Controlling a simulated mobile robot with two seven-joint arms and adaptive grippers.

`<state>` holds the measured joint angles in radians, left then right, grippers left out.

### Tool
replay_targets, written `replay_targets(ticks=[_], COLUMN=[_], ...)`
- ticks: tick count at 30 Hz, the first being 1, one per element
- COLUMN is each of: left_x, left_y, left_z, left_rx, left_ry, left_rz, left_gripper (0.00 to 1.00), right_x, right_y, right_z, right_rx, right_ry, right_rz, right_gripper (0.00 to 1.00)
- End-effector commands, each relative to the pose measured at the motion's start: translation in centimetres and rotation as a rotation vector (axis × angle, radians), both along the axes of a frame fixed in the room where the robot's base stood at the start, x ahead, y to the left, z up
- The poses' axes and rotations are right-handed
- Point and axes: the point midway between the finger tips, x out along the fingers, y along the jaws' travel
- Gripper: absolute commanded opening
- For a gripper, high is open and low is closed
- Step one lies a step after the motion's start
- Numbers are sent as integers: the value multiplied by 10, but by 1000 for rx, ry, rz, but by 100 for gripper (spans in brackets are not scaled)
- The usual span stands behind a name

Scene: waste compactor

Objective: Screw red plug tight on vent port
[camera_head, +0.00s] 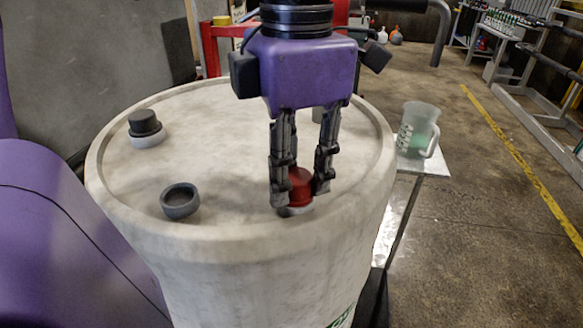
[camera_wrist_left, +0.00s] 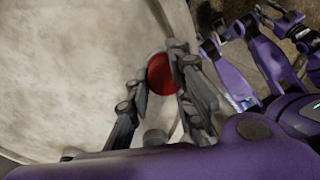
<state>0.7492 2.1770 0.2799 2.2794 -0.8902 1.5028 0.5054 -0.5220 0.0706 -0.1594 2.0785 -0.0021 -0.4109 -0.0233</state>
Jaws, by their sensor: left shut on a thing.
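The red plug (camera_head: 300,186) sits at the near right part of the drum top, on a pale vent port (camera_head: 294,211) whose rim shows just below it. My left gripper (camera_head: 297,190) points down from above with its fingers on both sides of the plug, shut on it. In the left wrist view the red plug (camera_wrist_left: 162,74) shows between the fingertips of the left gripper (camera_wrist_left: 160,82). How tightly the plug sits on the port cannot be told. My right gripper (camera_wrist_left: 262,22) seems to show at the upper right of the wrist view, small and unclear.
The pale drum (camera_head: 225,118) has a raised rim. On its top are a black-capped port (camera_head: 144,124) at left and a loose-looking dark grey ring or cap (camera_head: 180,201) near the front. A clear jug (camera_head: 416,128) stands on a white surface (camera_head: 430,162) to the right.

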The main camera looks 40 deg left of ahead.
Motion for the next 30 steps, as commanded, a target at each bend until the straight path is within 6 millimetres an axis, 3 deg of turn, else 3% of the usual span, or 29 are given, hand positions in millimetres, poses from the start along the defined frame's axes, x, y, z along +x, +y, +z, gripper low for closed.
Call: replay_targets(ticks=[3,4,9,25,30], left_x=[5,5,5,2,-2], left_y=[-1,-1,-1,0,-2], left_z=[3,3,3,1,2], left_rx=[-8,-8,-6,-2,-1], left_ry=[-20,-20,-18,-7,-8], left_rz=[5,6,7,14,197], left_gripper=[0,22,43,40,40], right_x=[0,0,0,0,1], right_y=[0,0,0,0,0], right_z=[0,0,0,0,3], right_rx=[0,0,0,0,0], right_ry=[0,0,0,0,-2], right_rz=[0,0,0,0,0], right_gripper=[40,40,40,40,40])
